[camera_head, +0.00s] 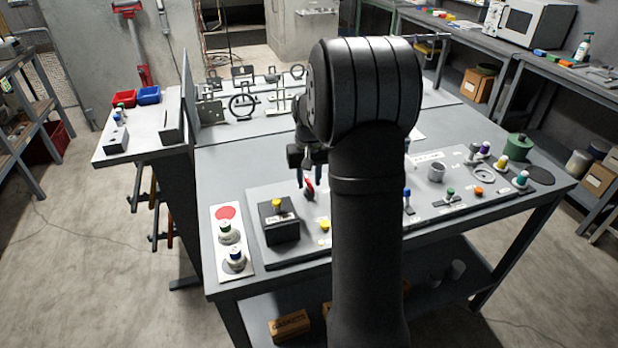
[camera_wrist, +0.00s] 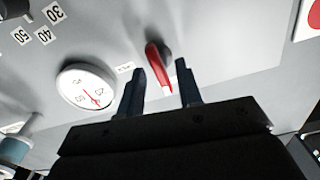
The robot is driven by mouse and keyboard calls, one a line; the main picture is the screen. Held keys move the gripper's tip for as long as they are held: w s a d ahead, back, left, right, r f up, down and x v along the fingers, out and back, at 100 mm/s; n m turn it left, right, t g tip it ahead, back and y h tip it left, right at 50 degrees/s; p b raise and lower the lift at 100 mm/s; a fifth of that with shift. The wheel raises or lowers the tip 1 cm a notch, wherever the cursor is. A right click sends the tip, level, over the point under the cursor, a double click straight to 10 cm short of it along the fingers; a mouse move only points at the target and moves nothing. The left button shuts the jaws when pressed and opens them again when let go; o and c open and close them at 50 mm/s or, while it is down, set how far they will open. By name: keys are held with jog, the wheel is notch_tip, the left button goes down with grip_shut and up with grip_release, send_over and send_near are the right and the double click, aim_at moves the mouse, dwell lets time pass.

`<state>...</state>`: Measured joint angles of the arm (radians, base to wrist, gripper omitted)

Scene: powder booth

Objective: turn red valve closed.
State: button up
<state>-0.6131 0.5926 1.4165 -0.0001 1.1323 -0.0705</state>
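The red valve is a small red lever with a pale tip. It stands on the grey panel in the head view (camera_head: 309,188) and in the wrist view (camera_wrist: 156,58), where it slants down toward my fingers. My gripper is partly hidden by my arm in the head view (camera_head: 312,168). In the wrist view my gripper (camera_wrist: 165,82) is open, with its two dark fingers apart and the lever's lower end showing between and just beyond the fingertips. The lever looks nearer the left finger; I cannot tell whether they touch.
A round white gauge (camera_wrist: 85,87) lies left of the lever in the wrist view. In the head view, a dark box with a yellow knob (camera_head: 278,222) stands close by. My arm hides the panel's middle.

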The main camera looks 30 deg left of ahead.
grip_shut()
jog(key=shift+n, duration=0.7)
jog(key=shift+o, duration=0.4)
grip_release()
